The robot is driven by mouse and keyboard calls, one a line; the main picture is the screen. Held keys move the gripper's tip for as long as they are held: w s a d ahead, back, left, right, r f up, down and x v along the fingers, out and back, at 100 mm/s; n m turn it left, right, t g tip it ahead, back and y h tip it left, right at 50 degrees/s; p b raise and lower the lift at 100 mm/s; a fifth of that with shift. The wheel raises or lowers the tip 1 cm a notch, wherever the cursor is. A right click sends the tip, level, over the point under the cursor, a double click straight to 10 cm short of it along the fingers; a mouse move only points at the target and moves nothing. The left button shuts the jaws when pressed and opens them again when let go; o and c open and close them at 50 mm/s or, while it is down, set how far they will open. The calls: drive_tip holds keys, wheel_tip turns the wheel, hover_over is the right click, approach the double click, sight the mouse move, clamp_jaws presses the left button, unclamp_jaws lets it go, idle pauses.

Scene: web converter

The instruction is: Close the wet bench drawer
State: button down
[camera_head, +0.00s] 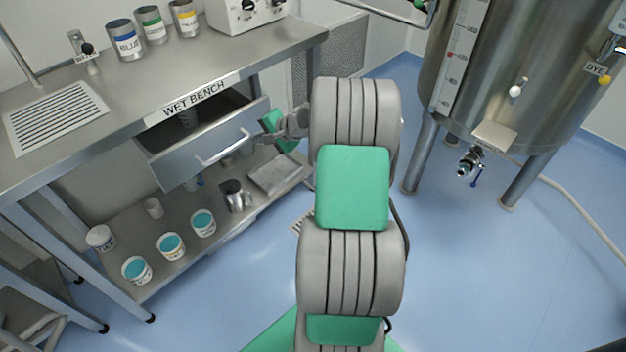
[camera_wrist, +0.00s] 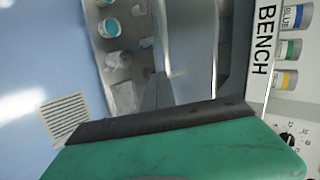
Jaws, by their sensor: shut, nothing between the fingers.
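The wet bench drawer (camera_head: 205,150) is pulled out under the bench top, below the "WET BENCH" label. Its inside shows dark, with a container in it. A pale bar handle (camera_head: 222,149) runs along its grey front. My gripper (camera_head: 257,141) is shut and empty, at the right end of the drawer front, near the handle's right end. I cannot tell whether it touches. In the wrist view the dark fingers (camera_wrist: 156,92) point at the grey drawer front (camera_wrist: 190,45).
The bench top (camera_head: 130,105) holds blue, green and yellow cans and a drain grate. A lower shelf (camera_head: 190,250) carries several tubs, a metal jug and a tray. A steel tank (camera_head: 540,80) on legs stands right. Blue floor is open between.

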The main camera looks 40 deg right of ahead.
sight(241, 125)
drive_tip(key=w, duration=0.8)
drive_tip(key=shift+w+a, duration=0.25)
drive_tip(key=shift+a, duration=0.15)
drive_tip(key=shift+w+r, duration=0.1)
drive_tip(key=shift+w, duration=0.05)
drive_tip(key=shift+w+r, duration=0.1)
